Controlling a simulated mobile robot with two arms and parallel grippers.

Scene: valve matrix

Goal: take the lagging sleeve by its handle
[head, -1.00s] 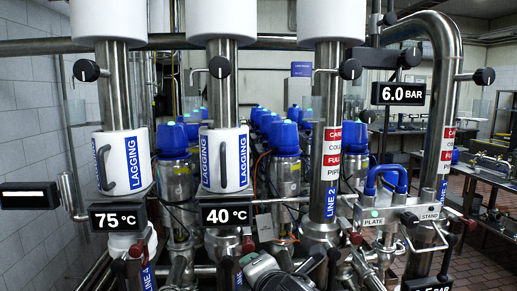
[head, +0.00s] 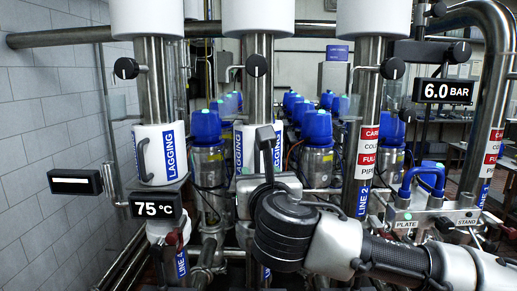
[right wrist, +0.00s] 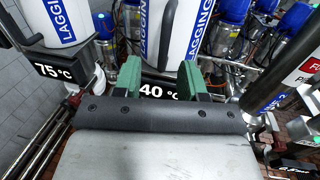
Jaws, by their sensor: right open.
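Two white lagging sleeves with blue LAGGING labels sit around steel pipes. The left sleeve (head: 150,137) has a dark curved handle (head: 143,160) and stands above the 75 °C display. My left gripper is not in view.
The 75 °C display (head: 156,205) stands left of my arm; the 40 °C display (right wrist: 160,92) is just below the fingers. The Line 2 pipe (head: 369,110) and a blue-handled plate (head: 425,180) on its stand are at the right. Black valve knobs (head: 257,65) project above the sleeves.

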